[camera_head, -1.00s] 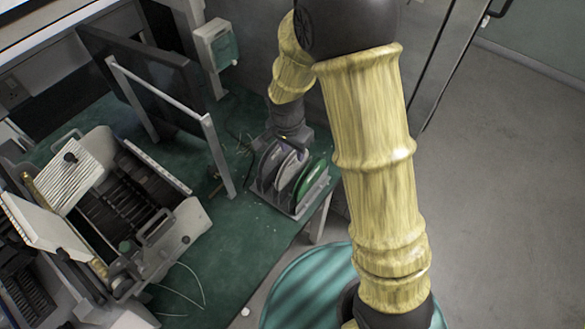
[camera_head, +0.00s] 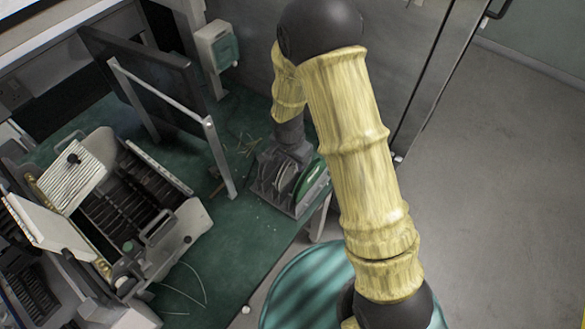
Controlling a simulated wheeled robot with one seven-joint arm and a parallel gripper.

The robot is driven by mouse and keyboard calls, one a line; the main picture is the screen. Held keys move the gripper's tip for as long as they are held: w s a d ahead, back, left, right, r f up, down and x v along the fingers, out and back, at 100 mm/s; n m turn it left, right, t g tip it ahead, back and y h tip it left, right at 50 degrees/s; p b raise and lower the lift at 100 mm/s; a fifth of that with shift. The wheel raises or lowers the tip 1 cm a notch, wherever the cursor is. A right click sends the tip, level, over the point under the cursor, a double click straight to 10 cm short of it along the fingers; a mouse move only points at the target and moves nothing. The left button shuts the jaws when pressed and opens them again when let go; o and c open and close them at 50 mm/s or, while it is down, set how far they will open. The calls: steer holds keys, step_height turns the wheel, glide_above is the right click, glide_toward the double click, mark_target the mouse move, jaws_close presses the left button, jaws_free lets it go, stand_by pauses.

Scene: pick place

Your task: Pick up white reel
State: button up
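The white reel (camera_head: 288,178) stands on edge in a grey holder (camera_head: 303,209) on the green table, between a grey part at its left and a green reel (camera_head: 310,180) at its right. My gripper (camera_head: 291,156) is dark and comes down from above onto the top of the holder, right over the white reel. It hides the upper part of the reel. The fingers are too small and dark to make out, so I cannot tell whether they touch or grip the reel.
A white machine with dark slots (camera_head: 125,205) fills the left of the table. A dark panel on a metal frame (camera_head: 145,85) stands behind it. A green-and-white box (camera_head: 218,45) hangs on the wall. A round teal surface (camera_head: 300,290) lies below the table edge.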

stand_by(0.5)
jaws_close()
step_height(320, 180, up, 10)
steer(key=shift+f+b, duration=0.1)
steer(key=shift+b, duration=0.45)
stand_by(0.6)
step_height(320, 180, up, 7)
steer(key=p, duration=0.3)
